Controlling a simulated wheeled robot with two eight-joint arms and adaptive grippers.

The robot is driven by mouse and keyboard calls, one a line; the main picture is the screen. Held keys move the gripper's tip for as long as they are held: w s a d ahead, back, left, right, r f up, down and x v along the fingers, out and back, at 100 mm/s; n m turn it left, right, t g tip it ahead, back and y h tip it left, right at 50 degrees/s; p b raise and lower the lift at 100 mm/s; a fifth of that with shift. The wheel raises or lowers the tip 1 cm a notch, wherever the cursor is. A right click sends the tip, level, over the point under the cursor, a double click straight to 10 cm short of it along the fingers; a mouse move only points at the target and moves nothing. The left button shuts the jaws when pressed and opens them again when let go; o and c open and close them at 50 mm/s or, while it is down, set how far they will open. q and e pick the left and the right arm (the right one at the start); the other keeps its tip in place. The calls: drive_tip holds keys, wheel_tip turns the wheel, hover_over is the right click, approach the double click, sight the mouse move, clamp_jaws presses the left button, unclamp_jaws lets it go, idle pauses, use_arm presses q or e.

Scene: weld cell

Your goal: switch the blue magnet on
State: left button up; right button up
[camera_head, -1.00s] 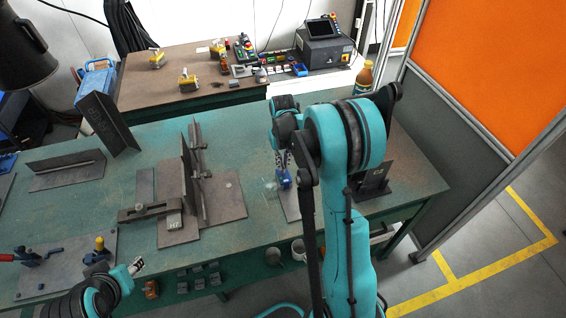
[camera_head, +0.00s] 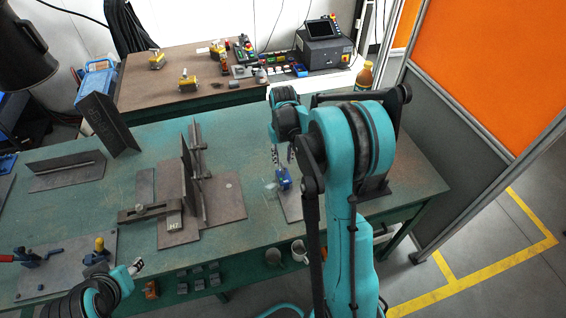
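The blue magnet (camera_head: 284,179) stands on a flat steel plate at the right part of the green welding table. My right gripper (camera_head: 283,156) points down just above it, with its two fingers apart and a gap between them. I cannot tell whether the fingertips touch the magnet. The magnet's switch is too small to make out. My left gripper (camera_head: 137,267) is at the lower left, beyond the table's front edge in the picture, away from the magnet. It looks empty, but its finger gap is too small to judge.
Angled steel plates (camera_head: 187,180) with a clamp bar stand in the middle of the green table (camera_head: 235,240). A dark steel block (camera_head: 374,185) is right of the magnet, partly behind my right arm. A brown bench (camera_head: 215,90) stands behind.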

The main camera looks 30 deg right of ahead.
sight(282, 167)
wheel_tip(282, 167, up, 9)
idle(0.5)
drive_tip(key=s+a+r+n+t, duration=0.1)
drive_tip(key=s+a+r+t, duration=0.15)
drive_tip(key=s+a, duration=0.25)
drive_tip(key=s+a+r+t, duration=0.1)
drive_tip(key=s+a+r, duration=0.2)
drive_tip(key=s+a, duration=0.2)
drive_tip(key=s+a+f+n+t, duration=0.1)
drive_tip(key=s+a+f+t, duration=0.1)
drive_tip(key=s+a, duration=0.3)
drive_tip(key=shift+s+a+f+n+t, duration=0.35)
drive_tip(key=shift+s+t, duration=0.5)
drive_tip(key=shift+s, duration=1.2)
drive_tip(key=shift+d, duration=0.1)
